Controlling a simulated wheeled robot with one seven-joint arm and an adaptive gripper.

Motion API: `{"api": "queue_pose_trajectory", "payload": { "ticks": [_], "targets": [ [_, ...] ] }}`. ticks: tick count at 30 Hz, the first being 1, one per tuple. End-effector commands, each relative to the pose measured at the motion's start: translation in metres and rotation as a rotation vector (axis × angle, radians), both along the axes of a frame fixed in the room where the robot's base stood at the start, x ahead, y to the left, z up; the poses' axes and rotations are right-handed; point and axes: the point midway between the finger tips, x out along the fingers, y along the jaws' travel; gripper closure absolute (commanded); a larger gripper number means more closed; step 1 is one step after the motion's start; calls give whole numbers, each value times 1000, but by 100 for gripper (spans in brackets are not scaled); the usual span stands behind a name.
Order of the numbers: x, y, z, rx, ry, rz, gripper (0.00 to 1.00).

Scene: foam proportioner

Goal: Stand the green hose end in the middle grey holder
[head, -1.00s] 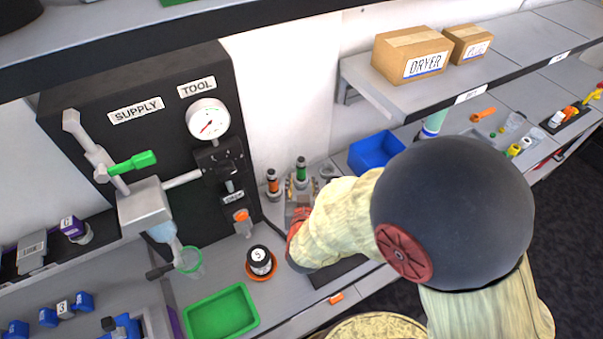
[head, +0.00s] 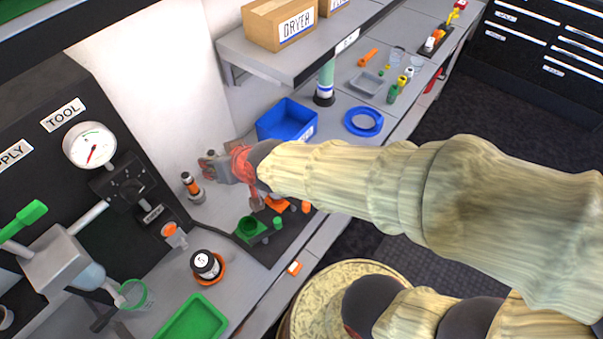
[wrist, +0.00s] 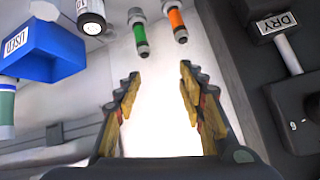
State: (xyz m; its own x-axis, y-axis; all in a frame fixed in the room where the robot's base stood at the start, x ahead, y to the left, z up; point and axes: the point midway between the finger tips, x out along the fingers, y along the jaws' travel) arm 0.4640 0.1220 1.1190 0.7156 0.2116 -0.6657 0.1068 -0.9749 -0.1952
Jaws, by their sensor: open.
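The green hose end (wrist: 140,35) shows in the wrist view, just beyond the gap between my fingers, with its grey metal tip toward my gripper. In the head view my gripper (head: 210,168) is right of the orange hose end. The middle grey holder cannot be made out clearly.
A blue bin (head: 288,118) stands behind my gripper and also shows in the wrist view (wrist: 28,48). The black tool panel (head: 60,160) is left. A dark mat holds a green part (head: 250,230). A shelf with boxes (head: 280,22) overhangs the back.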

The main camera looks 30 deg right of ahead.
Motion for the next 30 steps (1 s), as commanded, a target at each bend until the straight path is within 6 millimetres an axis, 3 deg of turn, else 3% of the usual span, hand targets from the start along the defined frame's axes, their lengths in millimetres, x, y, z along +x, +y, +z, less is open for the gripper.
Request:
{"api": "queue_pose_trajectory", "payload": {
  "ticks": [1,6,12,15,19,30],
  "targets": [
    [-11,-12,15,-8,18,3,60],
    [-66,-52,43,-78,129,8,60],
    [-132,-100,62,-168,252,-37,60],
    [-154,-114,66,-196,292,-61,60],
    [-168,-122,68,-212,319,-76,60],
    [-169,-122,68,-213,322,-76,60]
  ]
}}
